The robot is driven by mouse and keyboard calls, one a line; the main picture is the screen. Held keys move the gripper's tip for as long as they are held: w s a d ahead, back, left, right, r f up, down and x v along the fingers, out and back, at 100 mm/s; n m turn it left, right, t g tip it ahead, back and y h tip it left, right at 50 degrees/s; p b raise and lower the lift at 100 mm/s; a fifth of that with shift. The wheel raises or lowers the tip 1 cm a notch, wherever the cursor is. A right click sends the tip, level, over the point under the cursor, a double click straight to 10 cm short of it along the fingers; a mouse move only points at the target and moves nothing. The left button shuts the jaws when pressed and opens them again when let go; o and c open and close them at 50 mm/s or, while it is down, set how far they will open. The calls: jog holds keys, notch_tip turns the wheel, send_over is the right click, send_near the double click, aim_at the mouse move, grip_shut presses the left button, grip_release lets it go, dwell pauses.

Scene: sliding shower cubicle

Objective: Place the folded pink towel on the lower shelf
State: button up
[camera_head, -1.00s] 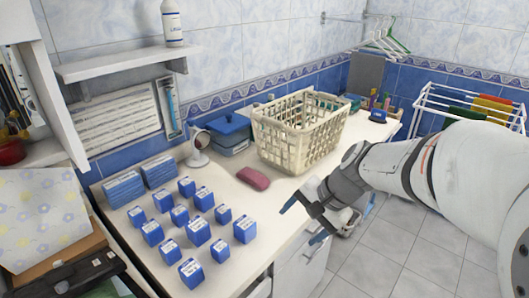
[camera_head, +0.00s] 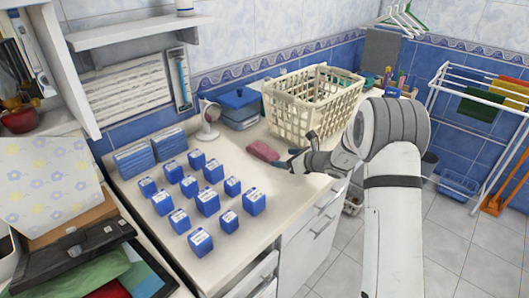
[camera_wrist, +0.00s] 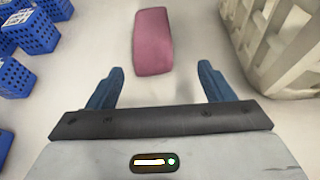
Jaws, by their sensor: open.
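The folded pink towel (camera_head: 262,152) lies flat on the white counter (camera_head: 205,254), left of the beige laundry basket. In the wrist view the towel (camera_wrist: 152,42) is just beyond my gripper (camera_wrist: 158,82), roughly in line with the space between its two blue fingers. My gripper is open and empty. In the head view my gripper (camera_head: 290,158) is close to the towel's right end; I cannot tell there whether they touch. A white wall shelf (camera_head: 140,32) is at the upper left, with a bottle (camera_head: 185,7) partly cut off on it. Only one shelf board shows clearly.
Several blue boxes (camera_head: 207,202) stand on the counter at left. The laundry basket (camera_head: 311,103) is close behind my gripper; its side shows in the wrist view (camera_wrist: 278,50). A small round mirror (camera_head: 208,118) and a blue-lidded container (camera_head: 239,105) stand behind the towel.

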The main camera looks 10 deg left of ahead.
aim_at(275, 155)
jog(key=w+a, duration=0.1)
jog(key=a+p, duration=0.1)
jog(key=a, duration=0.1)
jog(key=w+a+f, duration=0.1)
jog(key=a, duration=0.1)
jog(key=shift+w+p, duration=0.3)
jog(key=shift+w+a+f, duration=0.1)
jog(key=shift+w+f, duration=0.1)
jog(key=shift+f, duration=0.05)
jog(key=shift+c, duration=0.3)
jog(key=c, duration=1.1)
